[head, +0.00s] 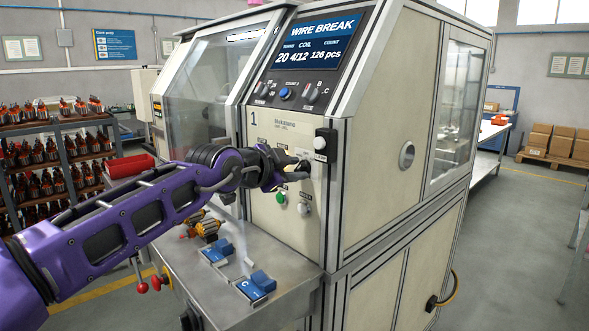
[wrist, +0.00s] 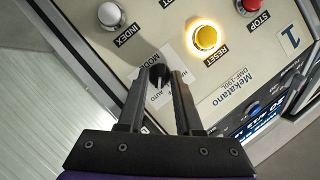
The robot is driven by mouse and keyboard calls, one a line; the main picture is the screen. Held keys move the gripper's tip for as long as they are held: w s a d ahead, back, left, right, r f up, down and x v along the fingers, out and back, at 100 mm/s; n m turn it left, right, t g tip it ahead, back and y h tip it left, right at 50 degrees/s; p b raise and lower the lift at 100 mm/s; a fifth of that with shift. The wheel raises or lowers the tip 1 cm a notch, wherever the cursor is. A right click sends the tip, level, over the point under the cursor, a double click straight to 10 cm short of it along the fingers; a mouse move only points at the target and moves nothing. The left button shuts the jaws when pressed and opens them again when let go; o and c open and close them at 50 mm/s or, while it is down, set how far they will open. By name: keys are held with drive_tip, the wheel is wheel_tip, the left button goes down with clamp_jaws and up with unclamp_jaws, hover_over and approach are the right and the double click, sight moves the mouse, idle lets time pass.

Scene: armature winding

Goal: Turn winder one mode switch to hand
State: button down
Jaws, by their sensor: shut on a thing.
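Winder one (head: 400,140) is a cream cabinet with a "1" on its front panel and a screen (head: 312,42) reading "WIRE BREAK". My gripper (head: 298,172) reaches its front panel from the left. In the wrist view my gripper (wrist: 160,78) is shut on the dark mode switch knob (wrist: 157,73), one finger on each side. The labels MODE, HAND and AUTO show around the fingers, partly covered. The fingers hide most of the knob, so I cannot tell which way it points.
Near the knob are a lit yellow RESET button (wrist: 205,38), a red STOP button (wrist: 252,5) and a white INDEX button (wrist: 109,14). A green button (head: 281,197) sits below my gripper. A parts rack (head: 60,150) stands left.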

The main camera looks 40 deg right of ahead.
drive_tip(key=n+g+b, duration=0.1)
drive_tip(key=n+g, duration=0.1)
drive_tip(key=n, duration=0.1)
drive_tip(key=shift+w, duration=0.15)
drive_tip(key=n+g+b, duration=0.1)
drive_tip(key=n+g, duration=0.1)
drive_tip(key=n, duration=0.1)
drive_tip(key=shift+w+r+g, duration=0.1)
drive_tip(key=shift+w+g, duration=0.05)
drive_tip(key=shift+g, duration=0.15)
drive_tip(key=n+g, duration=0.2)
drive_tip(key=n, duration=0.1)
drive_tip(key=shift+w, duration=0.15)
drive_tip(key=shift+w+n+g+h, duration=0.1)
drive_tip(key=shift+n+g+h, duration=0.2)
drive_tip(key=shift+n+g, duration=0.95)
drive_tip(key=shift+n+t, duration=0.35)
drive_tip(key=shift+n, duration=0.1)
drive_tip(key=shift+f, duration=0.2)
drive_tip(key=c, duration=0.9)
unclamp_jaws()
